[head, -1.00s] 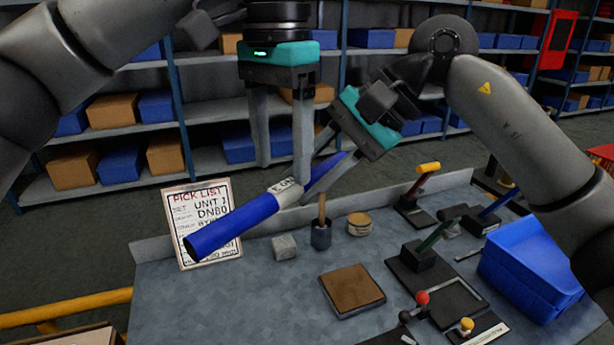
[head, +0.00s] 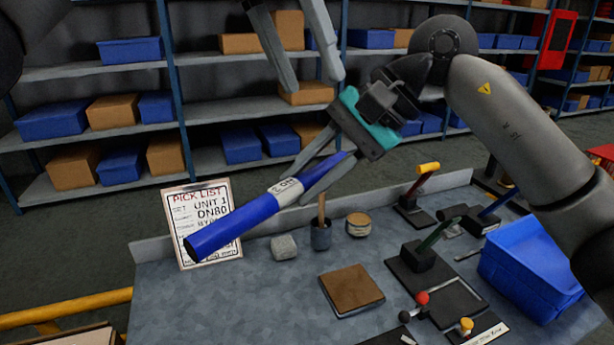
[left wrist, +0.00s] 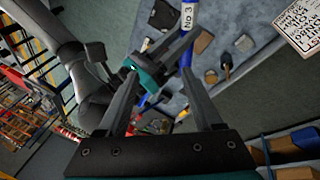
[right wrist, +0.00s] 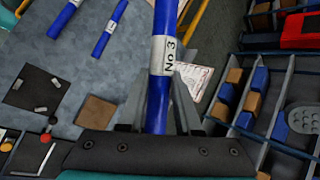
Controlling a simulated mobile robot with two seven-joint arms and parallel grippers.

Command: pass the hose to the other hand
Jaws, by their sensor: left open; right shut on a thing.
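The hose (head: 235,224) is a blue tube with a white label band reading "No 3". My right gripper (head: 312,186) is shut on the hose near the label and holds it tilted in the air above the workbench. In the right wrist view the hose (right wrist: 158,99) runs up between the fingers. My left gripper (head: 308,78) is open and empty, above and apart from the hose; only its fingers show in the head view. In the left wrist view its open fingers (left wrist: 162,98) have nothing between them, and the hose (left wrist: 188,45) lies beyond them.
The workbench (head: 250,300) carries a brown pad (head: 352,289), a blue bin (head: 530,265), levers and a cup (head: 320,236). A pick list (head: 202,222) stands at its left back edge. Two more blue hoses (right wrist: 108,30) show in the right wrist view. Shelves stand behind.

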